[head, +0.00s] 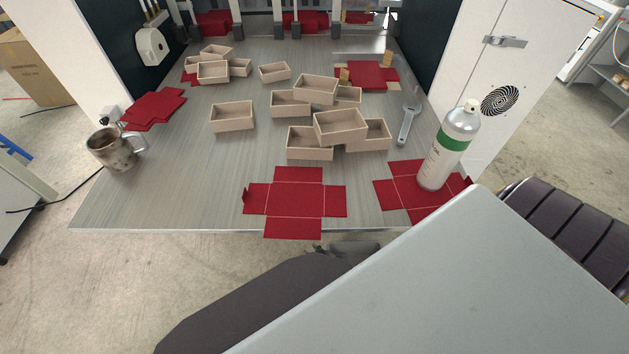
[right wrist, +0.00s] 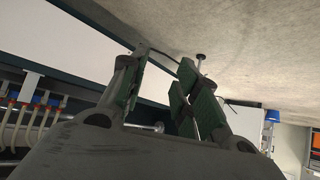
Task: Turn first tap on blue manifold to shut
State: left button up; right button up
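In the right wrist view my right gripper (right wrist: 158,85) is open, with green-padded fingers apart and nothing between them. At the left of that view is a row of blue fittings (right wrist: 37,98) with red parts and pale hoses below; it may be the blue manifold. It is too small to tell which tap is first or how any handle is turned. The gripper is apart from it. No manifold can be made out in the head view. A dark part low in the head view may belong to my right gripper, but its fingers are unclear. My left gripper is not in view.
The grey table (head: 180,190) holds several open boxes (head: 233,116), red flat blanks (head: 295,201), a spray bottle (head: 443,155), a wrench (head: 407,121) and a metal mug (head: 112,150). A white cabinet (head: 500,75) stands at right. The table's front left is clear.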

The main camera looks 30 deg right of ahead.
pick_arm(q)
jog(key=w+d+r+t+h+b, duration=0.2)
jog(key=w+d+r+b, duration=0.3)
jog(key=b, duration=1.9)
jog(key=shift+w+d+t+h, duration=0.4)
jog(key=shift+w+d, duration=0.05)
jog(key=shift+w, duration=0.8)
pick_arm(e)
jog(key=w+d+r+m+t+h, duration=0.2)
jog(key=w+d+h, duration=0.3)
jog(key=w, duration=0.4)
jog(key=w+d+r+m+t+h, duration=0.3)
jog(key=w+d+r+m+h, duration=0.2)
jog(key=w+d, duration=0.2)
jog(key=shift+w+d, duration=0.4)
jog(key=shift+w, duration=1)
jog(key=shift+w, duration=0.15)
